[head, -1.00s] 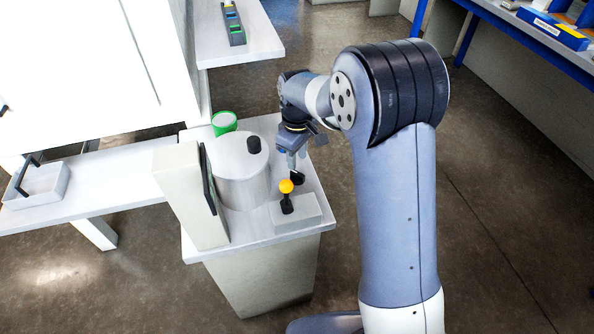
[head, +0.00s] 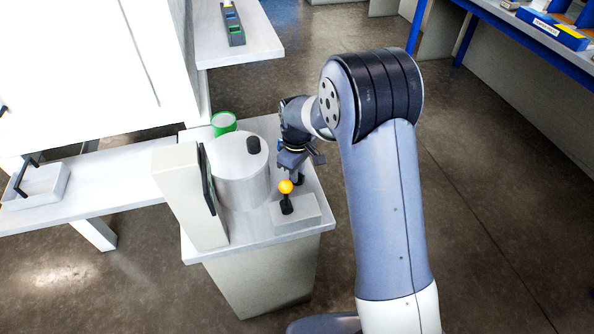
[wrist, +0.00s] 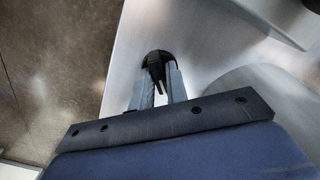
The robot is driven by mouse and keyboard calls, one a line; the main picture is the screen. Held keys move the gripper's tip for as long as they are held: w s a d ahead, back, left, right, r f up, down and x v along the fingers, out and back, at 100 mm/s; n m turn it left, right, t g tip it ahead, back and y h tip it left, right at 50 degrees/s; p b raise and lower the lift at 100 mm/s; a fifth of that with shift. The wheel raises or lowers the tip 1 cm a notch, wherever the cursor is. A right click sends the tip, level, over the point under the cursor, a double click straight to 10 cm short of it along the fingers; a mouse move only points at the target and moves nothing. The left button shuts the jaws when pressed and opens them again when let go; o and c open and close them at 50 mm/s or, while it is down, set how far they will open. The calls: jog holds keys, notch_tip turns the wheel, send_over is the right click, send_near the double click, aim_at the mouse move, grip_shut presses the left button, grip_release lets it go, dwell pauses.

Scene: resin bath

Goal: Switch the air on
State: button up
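A black valve handle (wrist: 155,60) stands on the white bench top, beside the round grey vessel (head: 240,175). My gripper (wrist: 160,82) points down at it, and the handle lies between the fingertips in the wrist view. A narrow pale gap shows between the fingers, so they look open; contact with the handle is not clear. The lever stands upright on a grey block (head: 305,212).
A tall panel (head: 180,195) stands left of the vessel, which has a black knob (head: 253,145) on its lid. A green cup (head: 223,122) sits behind the vessel. A white tray (head: 40,185) is on the left bench. The floor at right is clear.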

grip_shut()
jog(key=shift+m, duration=1.1)
jog(key=shift+o, duration=2.3)
grip_release()
